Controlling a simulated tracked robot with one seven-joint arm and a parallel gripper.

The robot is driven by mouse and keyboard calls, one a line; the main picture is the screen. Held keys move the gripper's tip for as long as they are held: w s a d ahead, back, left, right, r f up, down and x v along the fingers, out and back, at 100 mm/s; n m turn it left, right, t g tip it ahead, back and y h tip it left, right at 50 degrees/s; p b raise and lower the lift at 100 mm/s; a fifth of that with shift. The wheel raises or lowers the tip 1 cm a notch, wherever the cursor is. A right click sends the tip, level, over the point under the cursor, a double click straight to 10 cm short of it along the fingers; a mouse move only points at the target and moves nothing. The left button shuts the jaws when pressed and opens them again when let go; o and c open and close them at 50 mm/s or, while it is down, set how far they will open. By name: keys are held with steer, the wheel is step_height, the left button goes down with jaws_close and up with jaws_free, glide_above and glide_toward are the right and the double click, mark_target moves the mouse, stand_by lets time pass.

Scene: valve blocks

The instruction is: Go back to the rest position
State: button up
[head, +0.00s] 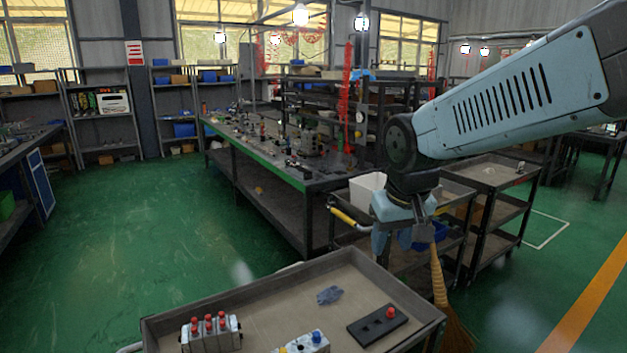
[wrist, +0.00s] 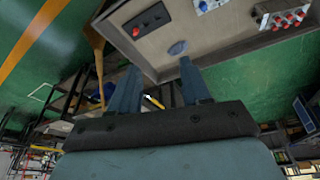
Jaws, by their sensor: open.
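My gripper (head: 402,240) hangs from my arm above and behind the far right edge of the tray cart (head: 260,283). In the wrist view my gripper (wrist: 158,85) shows two separated fingers with nothing between them, so it is open and empty. On the cart's tray are a valve block with several red knobs (head: 211,332), a second valve block with a blue knob (head: 305,343), and a black plate with a red knob (head: 377,325).
A cart with a white bin (head: 367,189) and a yellow handle stands behind my gripper. A broom (head: 440,285) stands to the right of the tray. A long workbench (head: 290,170) runs behind. Green floor (head: 150,235) is clear at the left.

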steer(key=s+d+r+m+t, duration=0.2)
steer(key=s+d+r, duration=0.2)
steer(key=s+d, duration=0.4)
steer(key=shift+s+d+r, duration=0.35)
steer(key=shift+d, duration=0.25)
stand_by(0.9)
steer(key=shift+a, duration=0.1)
